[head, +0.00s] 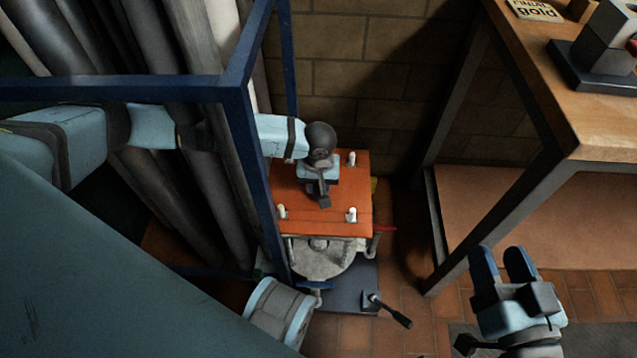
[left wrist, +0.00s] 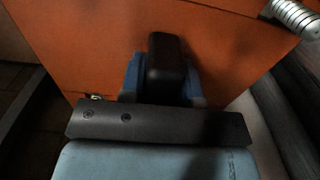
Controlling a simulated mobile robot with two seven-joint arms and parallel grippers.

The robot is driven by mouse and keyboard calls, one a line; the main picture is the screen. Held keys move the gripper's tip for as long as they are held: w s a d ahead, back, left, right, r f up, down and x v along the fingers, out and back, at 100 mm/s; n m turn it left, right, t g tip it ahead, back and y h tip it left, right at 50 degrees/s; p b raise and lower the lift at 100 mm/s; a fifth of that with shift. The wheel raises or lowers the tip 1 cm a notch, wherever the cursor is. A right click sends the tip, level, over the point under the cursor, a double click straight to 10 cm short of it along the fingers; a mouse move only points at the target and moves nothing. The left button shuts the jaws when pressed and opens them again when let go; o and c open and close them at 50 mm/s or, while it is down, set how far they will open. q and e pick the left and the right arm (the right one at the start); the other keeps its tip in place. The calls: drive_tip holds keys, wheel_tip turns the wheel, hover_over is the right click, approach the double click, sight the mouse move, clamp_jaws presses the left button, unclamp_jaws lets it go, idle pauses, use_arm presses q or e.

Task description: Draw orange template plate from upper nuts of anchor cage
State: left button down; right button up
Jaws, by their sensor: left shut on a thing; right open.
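The orange template plate (head: 335,222) lies flat on top of the anchor cage (head: 322,258), with white bolt ends standing up through it near its corners. In the left wrist view the plate (left wrist: 80,45) fills the background behind the gripper (left wrist: 168,75), and a threaded bolt end (left wrist: 295,17) shows at the upper right. The nuts under the plate are hidden. My right gripper (head: 503,266) is open and empty, at the lower right.
A blue frame (head: 236,92) stands close to the plate's left side, with grey pipes (head: 190,90) behind it. A wooden table (head: 560,95) stands to the right.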

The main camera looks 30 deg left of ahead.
use_arm(q)
drive_tip(key=shift+r+p, duration=2.3)
drive_tip(key=shift+r, duration=1.45)
